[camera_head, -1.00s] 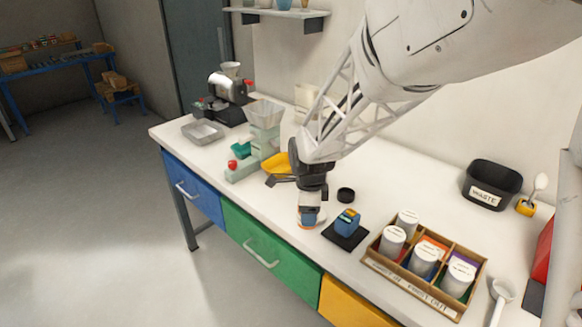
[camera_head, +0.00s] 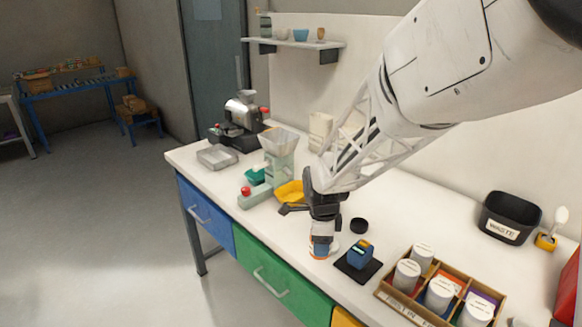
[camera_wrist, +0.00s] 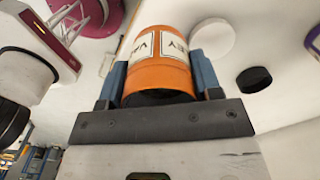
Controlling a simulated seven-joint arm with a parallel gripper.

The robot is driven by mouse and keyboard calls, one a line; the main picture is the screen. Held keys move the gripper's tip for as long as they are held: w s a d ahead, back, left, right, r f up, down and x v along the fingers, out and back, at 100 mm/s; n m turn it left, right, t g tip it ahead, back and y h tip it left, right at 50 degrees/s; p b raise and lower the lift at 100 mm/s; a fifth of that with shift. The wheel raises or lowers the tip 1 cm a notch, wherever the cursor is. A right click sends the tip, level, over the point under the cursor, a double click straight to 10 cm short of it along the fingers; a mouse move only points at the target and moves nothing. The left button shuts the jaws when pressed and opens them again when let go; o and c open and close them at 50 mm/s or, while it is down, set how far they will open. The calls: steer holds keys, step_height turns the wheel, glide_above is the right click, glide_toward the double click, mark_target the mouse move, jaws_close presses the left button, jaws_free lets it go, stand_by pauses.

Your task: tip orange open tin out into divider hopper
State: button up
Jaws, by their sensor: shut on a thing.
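My gripper (camera_head: 322,238) points down at the front of the white bench, its fingers on both sides of the orange tin (camera_head: 319,252). In the wrist view the tin (camera_wrist: 158,78) sits between the blue fingers of my gripper (camera_wrist: 160,80), with a white lettered label; its open mouth cannot be made out. In the head view it is low, at or near the bench top, and partly hidden by the fingers. The divider hopper, seemingly the clear funnel (camera_head: 280,142) on a pale green body, stands further back and left, apart from my gripper.
A blue device on a black pad (camera_head: 360,257) stands close right of the tin, a black disc (camera_head: 358,225) behind it. A wooden box (camera_head: 385,290) of white-lidded tins and a waste bin (camera_head: 510,218) are right.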

steer(key=w+d+r+n, duration=0.3)
steer(key=w+n, duration=0.3)
steer(key=w, duration=0.4)
steer(key=w+d+r+n, duration=0.35)
steer(key=w+n, duration=0.25)
steer(key=w, duration=0.3)
steer(key=w+d+r+n, duration=0.2)
steer(key=w+r+n, duration=0.3)
steer(key=w, duration=0.5)
steer(key=w+a+n, duration=1)
steer(key=w+a, duration=0.1)
steer(key=w, duration=0.5)
steer(key=shift+w+a+r, duration=0.2)
steer(key=shift+a+r, duration=0.15)
steer(key=shift+r, duration=0.1)
steer(key=s+a+r+t+h, duration=0.3)
steer(key=a+r+t+h, duration=0.1)
steer(key=r+h, duration=0.2)
steer(key=shift+s+a+r+t, duration=0.15)
steer(key=shift+a+r+t, duration=0.1)
steer(key=shift+r+t, duration=0.2)
